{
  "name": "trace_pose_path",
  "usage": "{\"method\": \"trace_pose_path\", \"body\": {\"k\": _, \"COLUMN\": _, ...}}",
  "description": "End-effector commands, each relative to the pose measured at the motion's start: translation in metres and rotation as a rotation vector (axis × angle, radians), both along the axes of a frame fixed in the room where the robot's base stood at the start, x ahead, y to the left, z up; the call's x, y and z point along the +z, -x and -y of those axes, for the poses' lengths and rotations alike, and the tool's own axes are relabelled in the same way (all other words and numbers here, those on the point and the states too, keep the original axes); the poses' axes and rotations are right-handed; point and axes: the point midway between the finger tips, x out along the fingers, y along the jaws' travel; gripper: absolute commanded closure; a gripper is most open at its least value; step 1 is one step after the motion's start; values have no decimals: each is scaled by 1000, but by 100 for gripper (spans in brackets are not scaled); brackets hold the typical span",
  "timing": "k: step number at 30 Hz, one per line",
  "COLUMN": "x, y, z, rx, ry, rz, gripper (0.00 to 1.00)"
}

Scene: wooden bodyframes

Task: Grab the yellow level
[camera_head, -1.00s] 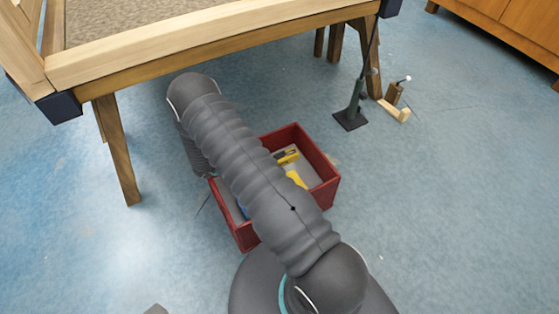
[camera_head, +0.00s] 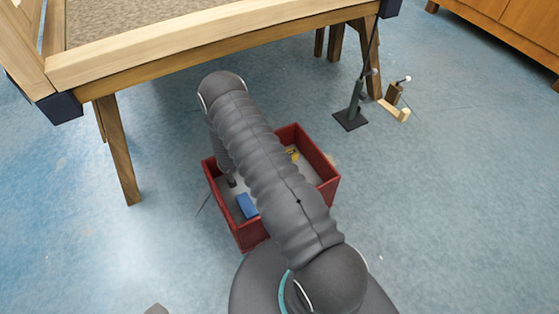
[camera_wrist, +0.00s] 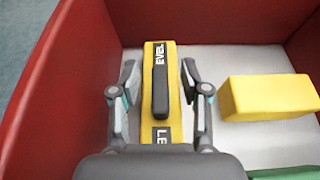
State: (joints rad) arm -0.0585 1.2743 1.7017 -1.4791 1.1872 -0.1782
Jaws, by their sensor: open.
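The yellow level (camera_wrist: 150,135) lies on the floor of the red crate in the wrist view, with a black strip along its middle and lettering at both ends. My gripper (camera_wrist: 160,84) is open, with one finger on each side of the level. I cannot tell whether the fingers touch it. In the head view my arm covers most of the crate, and only a small yellow piece (camera_head: 293,152) shows past it.
The red crate (camera_head: 322,160) has upright walls close around my gripper. A yellow block (camera_wrist: 268,97) lies right of the level, with a green thing (camera_wrist: 288,173) below it. A blue thing (camera_head: 247,205) lies in the crate. A wooden table (camera_head: 200,50) stands behind.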

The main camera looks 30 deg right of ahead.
Motion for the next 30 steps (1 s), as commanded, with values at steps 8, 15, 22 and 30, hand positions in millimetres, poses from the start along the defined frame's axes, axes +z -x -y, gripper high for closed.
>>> {"method": "trace_pose_path", "body": {"k": 8, "x": 0, "y": 0, "z": 0, "rx": 0, "ry": 0, "rz": 0, "gripper": 100}}
{"method": "trace_pose_path", "body": {"k": 15, "x": 0, "y": 0, "z": 0, "rx": -1, "ry": 0, "rz": 0, "gripper": 100}}
{"method": "trace_pose_path", "body": {"k": 22, "x": 11, "y": 0, "z": 0, "rx": -1, "ry": 0, "rz": 1, "gripper": 100}}
{"method": "trace_pose_path", "body": {"k": 30, "x": 58, "y": 0, "z": 0, "rx": -1, "ry": 1, "rz": 3, "gripper": 100}}
